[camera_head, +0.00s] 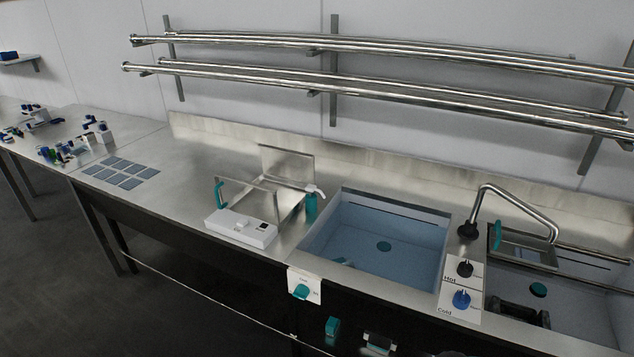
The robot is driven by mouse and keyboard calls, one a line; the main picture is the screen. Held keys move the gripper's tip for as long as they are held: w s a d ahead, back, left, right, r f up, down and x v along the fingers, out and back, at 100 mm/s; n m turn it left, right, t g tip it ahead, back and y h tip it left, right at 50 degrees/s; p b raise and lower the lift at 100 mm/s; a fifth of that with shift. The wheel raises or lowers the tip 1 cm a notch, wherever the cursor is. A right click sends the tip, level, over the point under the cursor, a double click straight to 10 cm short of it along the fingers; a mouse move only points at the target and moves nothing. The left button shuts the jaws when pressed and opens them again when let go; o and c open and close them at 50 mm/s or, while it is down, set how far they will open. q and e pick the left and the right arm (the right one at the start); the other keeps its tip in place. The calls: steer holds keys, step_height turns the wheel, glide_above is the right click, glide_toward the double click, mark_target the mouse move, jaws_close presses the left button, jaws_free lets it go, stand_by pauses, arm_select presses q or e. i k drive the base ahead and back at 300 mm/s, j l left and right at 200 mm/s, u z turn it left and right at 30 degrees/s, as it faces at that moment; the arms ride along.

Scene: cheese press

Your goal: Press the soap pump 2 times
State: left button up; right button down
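The soap pump (311,205) is a small teal bottle with a white pump head. It stands upright on the steel counter (185,195), between a white device with a metal tray and the left sink. Its white head is up at the top of the bottle, with nothing touching it. I cannot make out either of my grippers in the head view.
The white device (240,229) with a teal handle is left of the pump. The water-filled left sink (385,225) is to its right. A curved faucet (515,205) and a knob panel (461,288) stand further right. Metal rails (330,85) run along the wall above.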

mark_target(310, 188)
steer(key=i+j+z, duration=0.5)
steer(key=i+j, duration=0.15)
steer(key=i, duration=0.15)
steer(key=i+j+z, duration=0.45)
steer(key=i+j, duration=0.25)
steer(key=j, duration=0.3)
